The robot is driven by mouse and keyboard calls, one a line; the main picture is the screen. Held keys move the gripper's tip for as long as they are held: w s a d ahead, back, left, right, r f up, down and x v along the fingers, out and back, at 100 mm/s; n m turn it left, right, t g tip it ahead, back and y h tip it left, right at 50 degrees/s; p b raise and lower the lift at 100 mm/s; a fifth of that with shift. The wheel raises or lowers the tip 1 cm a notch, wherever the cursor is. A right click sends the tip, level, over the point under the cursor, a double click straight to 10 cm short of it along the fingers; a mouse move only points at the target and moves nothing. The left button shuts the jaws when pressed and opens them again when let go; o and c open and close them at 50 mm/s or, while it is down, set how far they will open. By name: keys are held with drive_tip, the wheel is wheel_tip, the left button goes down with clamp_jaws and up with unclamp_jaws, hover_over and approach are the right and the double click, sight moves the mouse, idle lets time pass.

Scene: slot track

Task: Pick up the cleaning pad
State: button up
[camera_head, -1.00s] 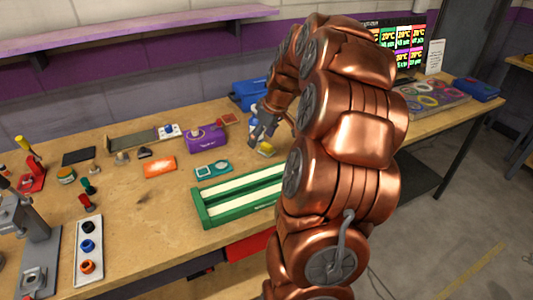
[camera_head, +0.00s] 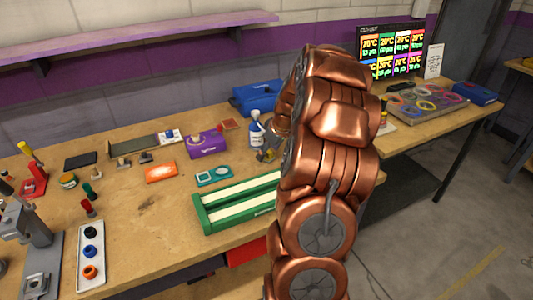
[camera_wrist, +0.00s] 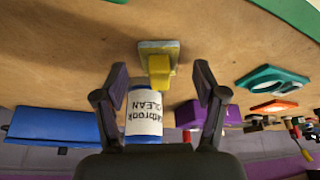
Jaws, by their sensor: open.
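The cleaning pad (camera_wrist: 158,68) shows in the wrist view as a yellow block with a pale grey base, on the wooden table ahead of my gripper. In the head view a small yellow part of the pad (camera_head: 268,155) shows, and my arm hides some of it. My gripper (camera_wrist: 160,80) is open in the wrist view, with one finger to each side below the pad. Nothing is held between the fingers. In the head view my gripper is mostly hidden behind my arm.
A spray bottle (camera_wrist: 144,114) labelled CLEAN stands close by, behind the pad in the head view (camera_head: 256,132). A blue case (camera_head: 257,97) is behind.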

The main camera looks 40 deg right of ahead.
drive_tip(key=shift+w+f, duration=0.15)
drive_tip(key=shift+f, duration=0.2)
drive_tip(key=shift+c, duration=0.3)
drive_tip(key=c, duration=1.1)
drive_tip(key=shift+o, duration=0.2)
